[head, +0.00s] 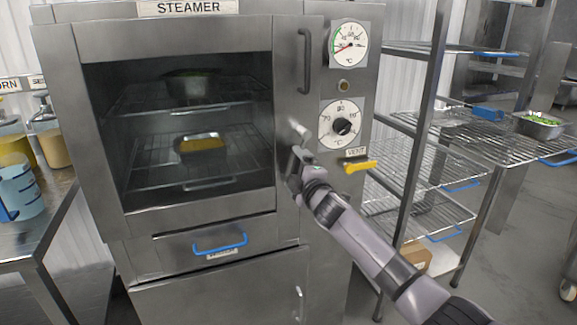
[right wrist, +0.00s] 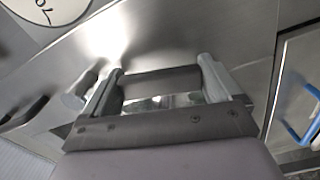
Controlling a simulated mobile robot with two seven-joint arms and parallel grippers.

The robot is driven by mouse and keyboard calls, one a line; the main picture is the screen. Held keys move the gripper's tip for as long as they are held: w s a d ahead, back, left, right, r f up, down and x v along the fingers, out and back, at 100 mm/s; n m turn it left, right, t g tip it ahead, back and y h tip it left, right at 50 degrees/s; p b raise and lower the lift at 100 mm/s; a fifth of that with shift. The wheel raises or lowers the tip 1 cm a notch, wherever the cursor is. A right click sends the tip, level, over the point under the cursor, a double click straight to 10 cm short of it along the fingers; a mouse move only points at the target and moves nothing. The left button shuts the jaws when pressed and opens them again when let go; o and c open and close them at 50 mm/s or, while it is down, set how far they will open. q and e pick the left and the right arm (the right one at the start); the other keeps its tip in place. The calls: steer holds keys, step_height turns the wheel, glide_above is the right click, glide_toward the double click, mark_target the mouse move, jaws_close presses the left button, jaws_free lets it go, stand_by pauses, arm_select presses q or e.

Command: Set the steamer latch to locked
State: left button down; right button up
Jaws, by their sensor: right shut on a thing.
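The steamer (head: 60,120) stands upright in front of me, with its windowed door shut. The steamer latch (head: 299,129) is a small pale grey handle to the right of the door window, below the long vertical door handle. My right gripper (head: 297,152) is at the latch and shut on it, partly hiding it. In the right wrist view, the two fingers of my right gripper (right wrist: 162,80) stand apart against the steel front, and a rounded grey end, likely the latch's (right wrist: 80,90), shows beside the left finger. I cannot read the latch's setting. My left gripper is not in view.
Right of the latch are a temperature gauge (head: 348,45), a dial knob (head: 343,126) and a yellow vent lever (head: 360,166). A drawer with a blue handle (head: 220,244) is below the window. A wire rack (head: 420,185) stands close on the right. Containers (head: 50,145) stand at left.

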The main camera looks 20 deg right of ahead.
steer(key=shift+d+f+n, duration=0.1)
steer(key=shift+d+n, duration=1.05)
steer(key=shift+n, duration=0.25)
steer(key=o, duration=1.2)
steer(key=s+p, duration=0.1)
steer(key=s, duration=0.6)
steer(key=shift+d, duration=0.2)
